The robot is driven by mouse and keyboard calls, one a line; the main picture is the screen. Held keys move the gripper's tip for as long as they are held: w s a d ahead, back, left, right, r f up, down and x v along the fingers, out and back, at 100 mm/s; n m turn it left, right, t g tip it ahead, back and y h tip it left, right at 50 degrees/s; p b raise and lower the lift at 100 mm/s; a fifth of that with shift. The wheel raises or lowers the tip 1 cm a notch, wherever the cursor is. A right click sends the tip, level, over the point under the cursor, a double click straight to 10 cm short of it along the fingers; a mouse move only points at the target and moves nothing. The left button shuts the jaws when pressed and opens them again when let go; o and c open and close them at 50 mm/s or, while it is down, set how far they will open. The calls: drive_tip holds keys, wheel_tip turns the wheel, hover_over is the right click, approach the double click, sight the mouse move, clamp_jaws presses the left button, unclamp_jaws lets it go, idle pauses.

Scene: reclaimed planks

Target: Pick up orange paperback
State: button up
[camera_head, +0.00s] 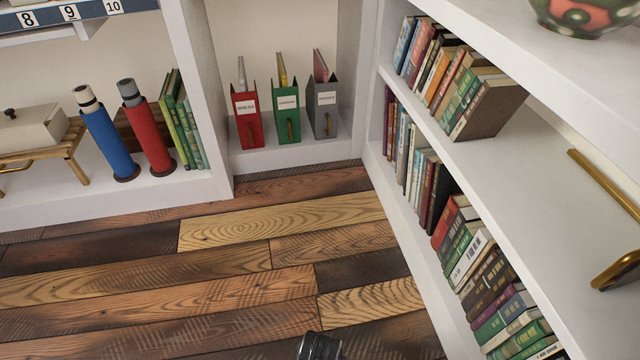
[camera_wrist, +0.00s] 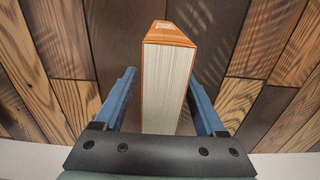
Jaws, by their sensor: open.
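An orange paperback (camera_wrist: 167,85) stands out in the wrist view, with its pale page block facing the camera and a strip of orange cover at the top. My gripper (camera_wrist: 162,76) is open, with one blue finger on each side of the book. A gap shows between the left finger and the book; the right finger looks very close to it, and I cannot tell if they touch. The book's lower part is hidden behind the dark gripper body. In the head view an orange spine (camera_head: 438,76) shows among the upper shelf's books; I cannot tell if it is the same book.
The white bookcase (camera_head: 560,175) on the right holds rows of books and a brass handle-like object (camera_head: 605,187). Red (camera_head: 247,116), green (camera_head: 287,120) and grey (camera_head: 325,112) file holders stand in the back corner. The plank floor (camera_head: 200,270) is largely clear.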

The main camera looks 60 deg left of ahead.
clamp_jaws()
drive_tip(key=shift+r, duration=0.15)
idle(0.4)
